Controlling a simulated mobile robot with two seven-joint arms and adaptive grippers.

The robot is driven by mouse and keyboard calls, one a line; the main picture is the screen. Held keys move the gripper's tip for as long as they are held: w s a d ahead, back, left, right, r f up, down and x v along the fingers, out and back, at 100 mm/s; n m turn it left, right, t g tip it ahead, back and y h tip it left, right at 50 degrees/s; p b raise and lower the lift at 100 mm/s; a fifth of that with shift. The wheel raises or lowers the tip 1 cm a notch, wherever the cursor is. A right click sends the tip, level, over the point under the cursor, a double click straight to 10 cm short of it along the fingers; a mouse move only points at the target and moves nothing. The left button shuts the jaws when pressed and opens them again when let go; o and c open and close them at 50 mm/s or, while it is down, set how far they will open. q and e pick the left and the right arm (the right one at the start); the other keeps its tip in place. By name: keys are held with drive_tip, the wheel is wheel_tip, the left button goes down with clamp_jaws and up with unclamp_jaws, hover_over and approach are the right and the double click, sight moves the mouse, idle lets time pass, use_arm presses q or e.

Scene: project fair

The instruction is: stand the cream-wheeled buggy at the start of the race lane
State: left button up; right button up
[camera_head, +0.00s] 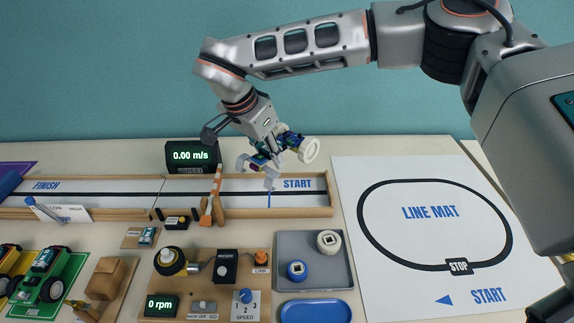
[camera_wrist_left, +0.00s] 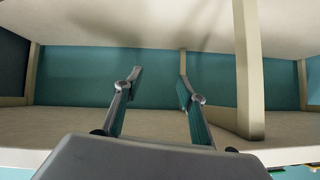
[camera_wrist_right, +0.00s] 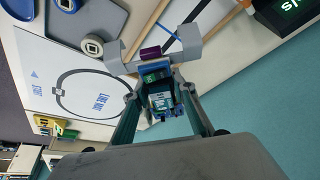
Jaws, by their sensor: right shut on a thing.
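The cream-wheeled buggy (camera_head: 290,140) is in the air above the START end of the race lane (camera_head: 318,184), with a cream wheel facing the head camera. My right gripper (camera_head: 266,160) is shut on it. In the right wrist view the buggy's body (camera_wrist_right: 160,98) sits between the fingers; the gripper partly hides it in the head view. The word START and a blue cross line mark the lane's right end. The buggy appears tilted and clear of the lane. My left gripper (camera_wrist_left: 159,77) is open and empty, seen only in the left wrist view, close to pale boards.
An orange-and-white striped post (camera_head: 216,190) stands near the lane, left of the buggy. The speed display (camera_head: 192,156) is behind the lane. A grey tray (camera_head: 340,274) holding a cream wheel and a blue wheel is in front. The line mat (camera_head: 432,270) lies to the right.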

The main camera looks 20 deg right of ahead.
drive_tip(key=w+d+f+m+g+b, duration=0.1)
drive_tip(key=d+f+m, duration=0.1)
drive_tip(key=f+m, duration=0.1)
drive_tip(key=w+d+f+m+g+b, duration=0.1)
drive_tip(key=w+d+f+m+b, duration=0.1)
drive_tip(key=f+m, duration=0.1)
drive_tip(key=w+d+f+m+g+b, duration=0.1)
drive_tip(key=d+f+m, duration=0.1)
drive_tip(key=f+m, duration=0.1)
drive_tip(key=shift+w+f+m+g+h+b, duration=0.2)
drive_tip(key=shift+w+m+g+h+b, duration=0.1)
drive_tip(key=shift+w+g+b, duration=0.1)
wheel_tip(320, 180, down, 2)
drive_tip(key=shift+f+b, duration=0.1)
drive_tip(key=shift+b, duration=0.3)
drive_tip(key=shift+f, duration=0.4)
use_arm(q)
drive_tip(key=shift+w+a+f, duration=0.1)
drive_tip(key=shift+a+f, duration=0.05)
drive_tip(key=shift+f, duration=0.8)
drive_tip(key=shift+w+a+f, duration=0.1)
drive_tip(key=shift+f, duration=0.8)
drive_tip(key=shift+w+d+r, duration=0.1)
drive_tip(key=shift+r, duration=0.1)
